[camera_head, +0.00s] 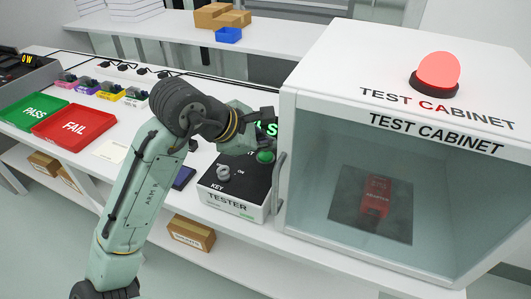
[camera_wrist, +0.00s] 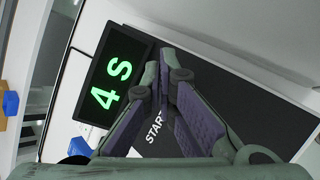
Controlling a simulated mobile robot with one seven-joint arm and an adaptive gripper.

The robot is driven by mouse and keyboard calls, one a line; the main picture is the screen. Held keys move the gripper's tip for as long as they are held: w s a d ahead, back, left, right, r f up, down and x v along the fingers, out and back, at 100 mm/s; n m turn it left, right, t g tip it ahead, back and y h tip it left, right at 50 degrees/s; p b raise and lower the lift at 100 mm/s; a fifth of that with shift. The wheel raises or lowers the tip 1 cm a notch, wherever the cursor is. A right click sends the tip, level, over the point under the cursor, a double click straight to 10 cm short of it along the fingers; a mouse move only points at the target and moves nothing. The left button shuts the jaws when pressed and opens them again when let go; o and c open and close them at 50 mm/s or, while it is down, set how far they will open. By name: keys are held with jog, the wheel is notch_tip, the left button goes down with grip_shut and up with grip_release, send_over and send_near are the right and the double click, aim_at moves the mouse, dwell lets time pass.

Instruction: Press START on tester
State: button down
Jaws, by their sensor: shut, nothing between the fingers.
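The tester (camera_head: 236,207) is a white box with a black top on the bench, left of the test cabinet. Its green START button (camera_head: 265,156) shows at the top right, and a grey KEY knob (camera_head: 223,171) sits below it. My gripper (camera_wrist: 163,62) is shut and empty, with its fingers over the tester's black top. In the wrist view the START label (camera_wrist: 154,126) shows between the fingers, but the button is hidden, so contact cannot be told. The display (camera_wrist: 115,83) reads "4 S" in green.
The test cabinet (camera_head: 300,62) stands close on the right, with a lit red lamp (camera_head: 438,70) on top and a red adapter (camera_head: 375,197) inside behind glass. Its handle (camera_head: 279,170) is near my gripper. Green PASS (camera_head: 36,112) and red FAIL (camera_head: 75,126) trays lie left.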

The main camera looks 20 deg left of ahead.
aim_at(267, 157)
jog(key=shift+r+p, duration=2.55)
jog(key=shift+p, duration=0.1)
